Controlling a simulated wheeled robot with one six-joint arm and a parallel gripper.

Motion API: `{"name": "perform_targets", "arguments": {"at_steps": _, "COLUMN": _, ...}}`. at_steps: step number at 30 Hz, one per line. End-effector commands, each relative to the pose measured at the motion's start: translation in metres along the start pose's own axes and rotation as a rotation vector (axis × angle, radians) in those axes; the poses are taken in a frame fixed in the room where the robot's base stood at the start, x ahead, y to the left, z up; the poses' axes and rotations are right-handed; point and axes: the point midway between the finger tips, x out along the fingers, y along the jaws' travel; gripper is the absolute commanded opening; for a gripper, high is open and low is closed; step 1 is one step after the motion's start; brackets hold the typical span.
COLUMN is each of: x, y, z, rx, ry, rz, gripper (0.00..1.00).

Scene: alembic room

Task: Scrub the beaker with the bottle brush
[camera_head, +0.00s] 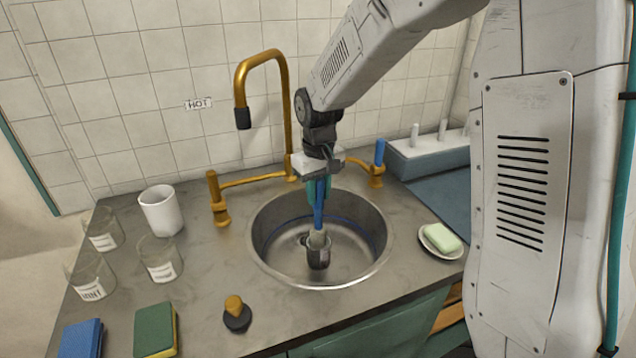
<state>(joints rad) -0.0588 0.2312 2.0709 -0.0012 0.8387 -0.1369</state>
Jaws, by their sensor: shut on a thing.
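My gripper (319,192) is over the sink, shut on the blue handle of the bottle brush (319,212). The brush hangs upright, and its pale bristle end is at the mouth of a small, dark grey, shiny vessel (319,260). The vessel stands in the round metal sink (272,262); I cannot tell whether it is glass or metal. How deep the bristles sit inside is hidden. Several clear beakers with white labels stand on the counter at the left: one at the back (104,228), one at the front (88,278) and one to the right (160,260).
A brass faucet (284,105) with taps rises behind the sink. A white cup (161,212) stands at the left. Sponges (154,330) and a dark stopper with an orange knob (236,314) lie in front. A soap dish (440,243) and a rack (430,150) are at the right.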

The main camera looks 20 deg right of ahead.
Motion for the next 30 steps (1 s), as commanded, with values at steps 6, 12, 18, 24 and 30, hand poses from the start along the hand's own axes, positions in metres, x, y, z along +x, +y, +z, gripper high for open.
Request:
{"name": "perform_targets", "arguments": {"at_steps": 6, "x": 0.018, "y": 0.000, "z": 0.000, "rx": 0.000, "ry": -0.003, "rz": 0.000, "gripper": 0.03}}
{"name": "perform_targets", "arguments": {"at_steps": 12, "x": 0.034, "y": 0.000, "z": 0.001, "rx": 0.000, "ry": -0.003, "rz": 0.000, "gripper": 0.03}}
{"name": "perform_targets", "arguments": {"at_steps": 18, "x": 0.045, "y": 0.000, "z": 0.000, "rx": 0.000, "ry": -0.001, "rz": 0.000, "gripper": 0.03}}
{"name": "perform_targets", "arguments": {"at_steps": 24, "x": 0.050, "y": 0.000, "z": 0.000, "rx": 0.000, "ry": -0.001, "rz": 0.000, "gripper": 0.03}}
{"name": "perform_targets", "arguments": {"at_steps": 30, "x": 0.051, "y": 0.000, "z": 0.000, "rx": 0.000, "ry": 0.000, "rz": 0.000, "gripper": 0.03}}
